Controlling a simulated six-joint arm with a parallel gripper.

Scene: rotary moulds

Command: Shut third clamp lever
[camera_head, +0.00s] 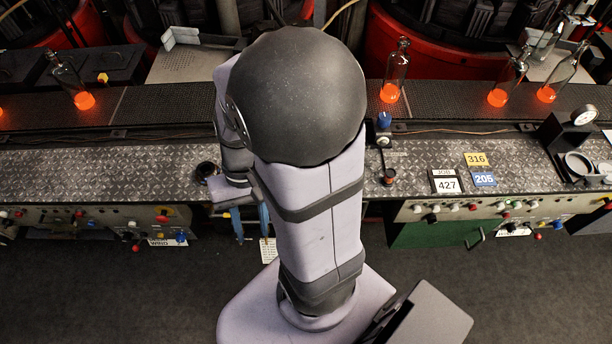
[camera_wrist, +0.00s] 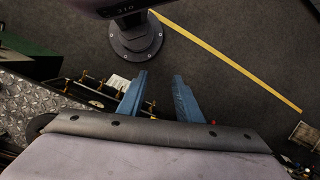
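My gripper (camera_head: 252,234) hangs down at the front edge of the bench in the camera_head view, left of my arm. In the camera_wrist view my gripper (camera_wrist: 160,76) has its two blue fingers apart, with only dark floor seen between the tips. It holds nothing. I cannot make out any clamp lever for certain in either view. My arm covers the middle of the bench in the camera_head view, so things behind it are hidden.
The metal bench (camera_head: 105,176) has control panels along its front. Glowing bottles (camera_head: 391,91) stand on the conveyor (camera_head: 440,105) behind. A dark knob (camera_head: 389,176) stands right of my arm. In the camera_wrist view, a panel with brass fittings (camera_wrist: 92,92) lies left of the fingers; a pedestal (camera_wrist: 135,42) stands ahead.

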